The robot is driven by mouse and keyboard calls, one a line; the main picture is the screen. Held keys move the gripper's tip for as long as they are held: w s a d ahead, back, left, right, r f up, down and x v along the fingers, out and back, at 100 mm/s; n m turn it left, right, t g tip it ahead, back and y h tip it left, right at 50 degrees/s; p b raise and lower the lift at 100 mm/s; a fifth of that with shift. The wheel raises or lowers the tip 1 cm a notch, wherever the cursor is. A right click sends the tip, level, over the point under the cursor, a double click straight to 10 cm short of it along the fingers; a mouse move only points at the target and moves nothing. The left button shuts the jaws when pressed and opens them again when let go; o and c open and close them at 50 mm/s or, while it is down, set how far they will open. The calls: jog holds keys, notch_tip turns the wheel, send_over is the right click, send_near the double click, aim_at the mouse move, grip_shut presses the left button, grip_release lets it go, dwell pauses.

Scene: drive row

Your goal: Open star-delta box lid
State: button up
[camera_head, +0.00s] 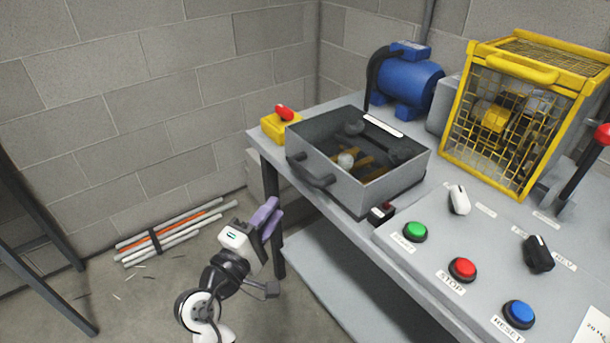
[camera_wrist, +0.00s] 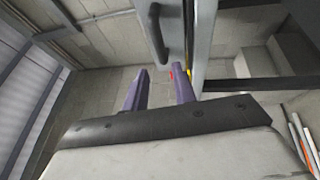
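The star-delta box (camera_head: 345,183) is a grey box on the bench, with a dark see-through lid (camera_head: 387,152) that looks shut on top. Brownish parts and a pale round one show through the lid. A dark bar handle (camera_head: 311,170) is on the box's front left side; it also shows at the top of the wrist view (camera_wrist: 155,32). My gripper (camera_head: 267,217) has purple fingers and is below and left of the handle, off the bench's edge. In the wrist view my gripper (camera_wrist: 160,82) has its fingers apart with nothing between them.
The bench (camera_head: 435,185) carries a yellow block with a red button (camera_head: 284,113), a blue motor (camera_head: 407,83), a yellow cage (camera_head: 520,110) and a panel of buttons and knobs (camera_head: 460,255). Rods (camera_head: 170,235) lie on the floor by the wall. Floor left of the bench is mostly clear.

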aim_at(303, 168)
jog(key=p+x, duration=0.2)
jog(key=x, duration=1.1)
jog(key=shift+p, duration=0.3)
jog(key=shift+s, duration=0.1)
jog(key=shift+c, duration=0.4)
grip_shut()
